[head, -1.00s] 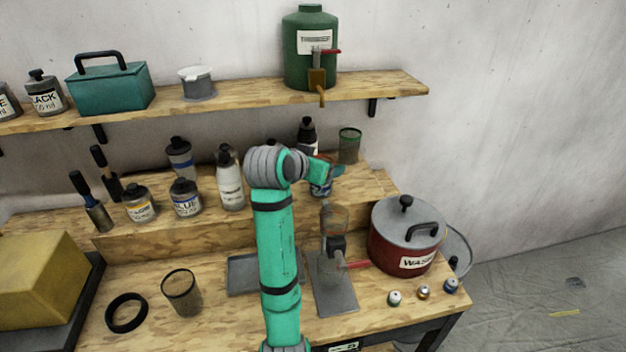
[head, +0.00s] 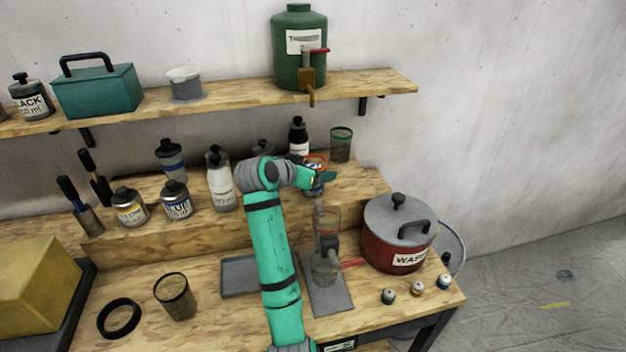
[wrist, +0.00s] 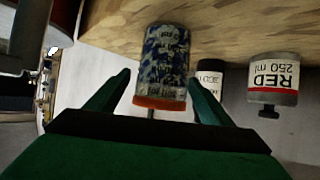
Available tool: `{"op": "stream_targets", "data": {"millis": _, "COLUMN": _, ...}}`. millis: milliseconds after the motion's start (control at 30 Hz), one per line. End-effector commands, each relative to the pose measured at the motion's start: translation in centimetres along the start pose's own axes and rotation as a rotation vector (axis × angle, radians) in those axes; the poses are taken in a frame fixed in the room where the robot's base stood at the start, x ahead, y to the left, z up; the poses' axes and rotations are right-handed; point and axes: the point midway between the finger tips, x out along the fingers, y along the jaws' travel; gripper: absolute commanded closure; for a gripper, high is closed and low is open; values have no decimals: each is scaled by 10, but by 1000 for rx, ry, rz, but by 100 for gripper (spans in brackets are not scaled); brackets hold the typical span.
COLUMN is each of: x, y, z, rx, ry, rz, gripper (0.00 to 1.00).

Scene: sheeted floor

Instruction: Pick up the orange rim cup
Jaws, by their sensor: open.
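The orange rim cup (head: 315,161) stands on the raised wooden step, partly hidden behind my gripper in the head view. In the wrist view, the cup (wrist: 163,60) appears upside down, blue and white speckled with an orange rim. My gripper (wrist: 158,79) is open, with one green finger on each side of the cup. A gap shows between the cup and the fingers, and it is not held. In the head view my gripper (head: 316,182) is at the cup's front.
A red-labelled bottle (wrist: 273,75) and a dark-capped bottle (head: 298,138) stand close by. A green-rimmed cup (head: 341,145) is to the right. A clear glass device (head: 325,245) and a red pot (head: 397,235) stand in front. The shelf (head: 230,98) hangs above.

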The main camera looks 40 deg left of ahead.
Motion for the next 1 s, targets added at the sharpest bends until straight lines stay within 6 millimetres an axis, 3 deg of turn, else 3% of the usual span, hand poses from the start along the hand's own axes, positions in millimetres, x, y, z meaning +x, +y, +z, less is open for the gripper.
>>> {"op": "stream_targets", "data": {"millis": 233, "x": 33, "y": -1, "z": 0, "rx": -1, "ry": -1, "rz": 2, "gripper": 26}}
{"op": "stream_targets", "data": {"millis": 533, "x": 38, "y": -2, "z": 0, "rx": -1, "ry": 0, "rz": 0, "gripper": 26}}
{"op": "stream_targets", "data": {"millis": 567, "x": 38, "y": -2, "z": 0, "rx": -1, "ry": 0, "rz": 0, "gripper": 28}}
{"op": "stream_targets", "data": {"millis": 800, "x": 37, "y": -2, "z": -1, "rx": 0, "ry": 2, "rz": 0, "gripper": 84}}
{"op": "stream_targets", "data": {"millis": 1000, "x": 37, "y": -2, "z": -1, "rx": 0, "ry": 2, "rz": 0, "gripper": 85}}
